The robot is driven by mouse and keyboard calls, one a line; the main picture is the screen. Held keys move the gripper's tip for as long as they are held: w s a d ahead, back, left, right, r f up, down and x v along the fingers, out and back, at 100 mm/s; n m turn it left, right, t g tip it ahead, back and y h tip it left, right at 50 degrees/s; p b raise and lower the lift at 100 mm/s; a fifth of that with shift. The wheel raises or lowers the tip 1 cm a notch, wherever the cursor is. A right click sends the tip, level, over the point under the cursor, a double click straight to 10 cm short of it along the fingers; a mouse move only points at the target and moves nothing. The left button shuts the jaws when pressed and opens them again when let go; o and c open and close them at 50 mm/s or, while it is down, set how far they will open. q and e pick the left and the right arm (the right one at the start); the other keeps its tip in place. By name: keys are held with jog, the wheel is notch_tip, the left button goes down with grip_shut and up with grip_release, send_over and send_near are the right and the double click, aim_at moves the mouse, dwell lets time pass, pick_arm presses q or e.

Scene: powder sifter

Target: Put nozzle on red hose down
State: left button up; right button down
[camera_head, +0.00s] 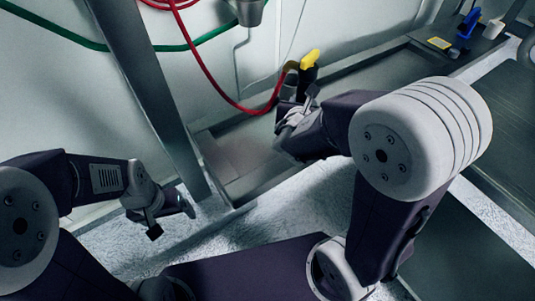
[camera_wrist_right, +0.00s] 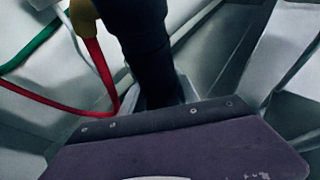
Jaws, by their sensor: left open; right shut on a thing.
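The nozzle (camera_head: 309,61) has a yellow top and a black body and is joined to the end of the red hose (camera_head: 212,82). My right gripper (camera_head: 297,90) is shut on the nozzle, near the wall and above the grey ledge. In the right wrist view the nozzle's black body (camera_wrist_right: 145,35) stands at the gripper, and its yellow part (camera_wrist_right: 83,18) and the red hose (camera_wrist_right: 101,70) show to the left. The fingertips are partly hidden. My left gripper (camera_head: 172,218) is open and empty at the lower left, away from the hose.
A grey metal post (camera_head: 150,90) stands between my arms. A green hose (camera_head: 60,32) runs along the wall. A blue item (camera_head: 468,24), a yellow item (camera_head: 439,43) and a white cup (camera_head: 494,28) are on the ledge at the upper right. The ledge (camera_head: 235,150) below the nozzle is bare.

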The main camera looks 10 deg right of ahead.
jog(key=d+b, duration=0.1)
jog(key=f+b, duration=0.1)
jog(key=shift+s+d+f+b, duration=0.2)
jog(key=shift+d+b, duration=0.15)
jog(key=shift+s+d+r+b, duration=0.15)
jog(key=shift+d+r+b, duration=0.05)
jog(key=shift+r+b, duration=0.1)
pick_arm(q)
notch_tip(320, 180, down, 11)
jog(key=b, duration=0.5)
pick_arm(e)
jog(key=shift+w+a+f, duration=1.15)
jog(key=shift+a+f, duration=0.4)
jog(key=shift+f, duration=0.3)
jog(key=shift+w+a+f, duration=1.2)
jog(key=shift+a+f, duration=0.4)
jog(key=shift+f, duration=0.2)
jog(key=shift+w+a+f, duration=1.15)
jog(key=shift+a+f, duration=0.4)
jog(key=shift+f, duration=0.3)
jog(key=shift+f+b, duration=0.15)
jog(key=shift+b, duration=0.25)
jog(key=c, duration=0.9)
grip_release()
pick_arm(q)
jog(key=shift+f, duration=0.15)
